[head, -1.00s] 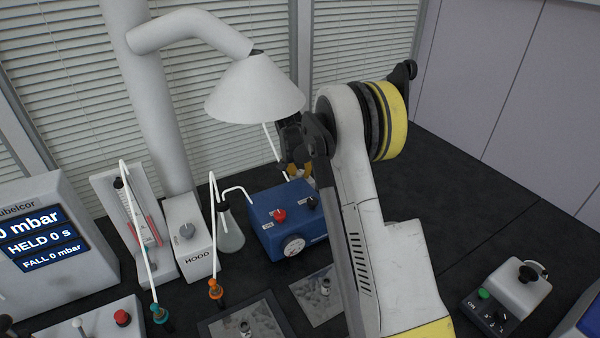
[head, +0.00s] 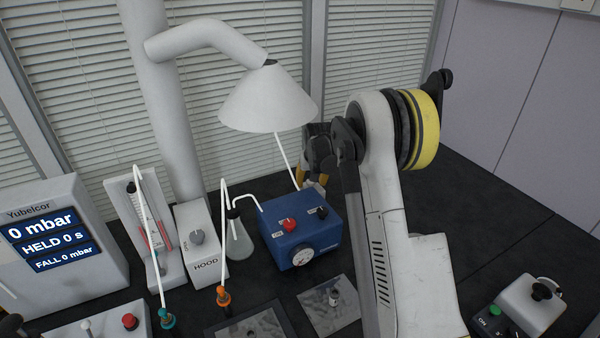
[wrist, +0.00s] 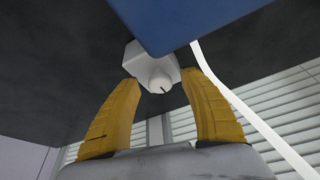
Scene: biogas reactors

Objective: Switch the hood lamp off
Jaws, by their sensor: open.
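The white cone-shaped hood (head: 268,100) hangs from a thick white pipe in the head view. Whether its lamp is lit I cannot tell. A white box marked HOOD (head: 207,262) with a grey knob (head: 197,237) stands left of the blue pump box. My gripper (head: 314,184) is behind the blue box, below and right of the hood, partly hidden by my arm. In the wrist view its yellow fingers (wrist: 160,105) are open and empty. A small white box with a round white knob (wrist: 159,82) shows beyond and between the fingertips, apart from them; its label is not visible.
The blue box (head: 300,232) has red and black knobs and a gauge. A flask (head: 238,240) with white tubing stands beside it. A pressure display (head: 50,240) is at left, a small control box (head: 530,305) at right. The dark bench right of my arm is mostly clear.

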